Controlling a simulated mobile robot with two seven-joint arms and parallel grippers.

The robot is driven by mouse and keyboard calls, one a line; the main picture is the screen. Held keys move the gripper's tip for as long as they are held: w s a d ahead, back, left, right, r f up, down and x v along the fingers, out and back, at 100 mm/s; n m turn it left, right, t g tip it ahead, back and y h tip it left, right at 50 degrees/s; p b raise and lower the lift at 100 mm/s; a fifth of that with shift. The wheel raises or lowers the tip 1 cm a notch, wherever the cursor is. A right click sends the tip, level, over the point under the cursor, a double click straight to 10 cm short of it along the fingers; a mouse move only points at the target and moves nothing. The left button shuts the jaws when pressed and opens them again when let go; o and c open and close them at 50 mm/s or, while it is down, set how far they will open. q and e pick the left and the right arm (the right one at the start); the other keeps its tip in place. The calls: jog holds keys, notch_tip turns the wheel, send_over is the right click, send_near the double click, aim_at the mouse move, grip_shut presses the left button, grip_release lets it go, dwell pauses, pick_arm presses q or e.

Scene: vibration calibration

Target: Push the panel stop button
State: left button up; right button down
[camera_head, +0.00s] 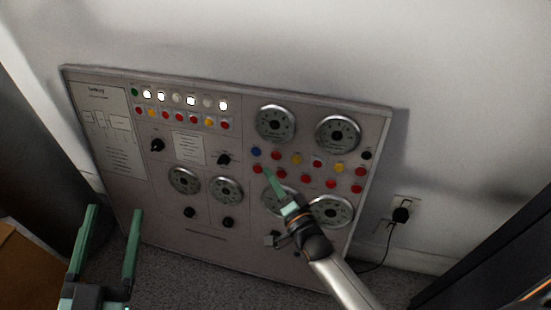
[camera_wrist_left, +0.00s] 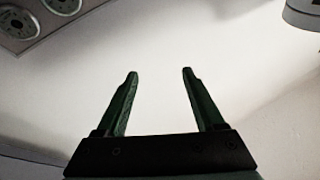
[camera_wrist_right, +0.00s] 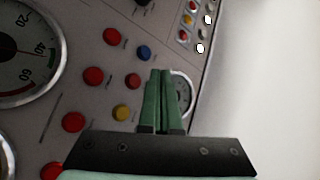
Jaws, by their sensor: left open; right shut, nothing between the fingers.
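The grey control panel (camera_head: 215,150) leans against the wall, with rows of coloured buttons and round dials. I cannot tell which button is the stop button, as the labels are too small. My right gripper (camera_head: 268,172) is shut and empty, its tips over the lower button row, close to the leftmost red button (camera_head: 257,169) below a blue button (camera_head: 256,152). In the right wrist view the shut fingers (camera_wrist_right: 160,76) point near the blue button (camera_wrist_right: 144,53) and a red one (camera_wrist_right: 133,81); contact cannot be told. My left gripper (camera_head: 106,222) is open and empty, left of the panel's lower part.
A wall socket with a black plug (camera_head: 401,214) and cable is right of the panel. A dark cabinet (camera_head: 495,245) stands at the right, and a brown box (camera_head: 28,265) lies at lower left. Carpet (camera_head: 190,275) is free below the panel.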

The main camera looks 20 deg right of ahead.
aim_at(276, 157)
pick_arm(q)
jog(key=s+r+m+t+h+b, duration=0.1)
jog(key=s+r+m+h, duration=0.2)
jog(key=r+h, duration=0.1)
jog(key=s+d+r+m+t+h+b, duration=0.1)
jog(key=s+r+m+h, duration=0.2)
jog(key=r, duration=0.3)
jog(key=shift+s+r+h, duration=0.25)
jog(key=shift+r+h, duration=0.05)
jog(key=shift+h, duration=0.2)
pick_arm(e)
jog(key=shift+w+d+f, duration=0.25)
jog(key=shift+w+d, duration=0.4)
jog(key=shift+w, duration=0.25)
jog(key=shift+w+d+f, duration=0.2)
jog(key=shift+w+d, duration=0.4)
jog(key=shift+w, duration=0.3)
pick_arm(q)
jog(key=shift+d, duration=0.1)
jog(key=shift+f, duration=0.1)
pick_arm(e)
jog(key=shift+w, duration=0.1)
jog(key=shift+w+d, duration=0.25)
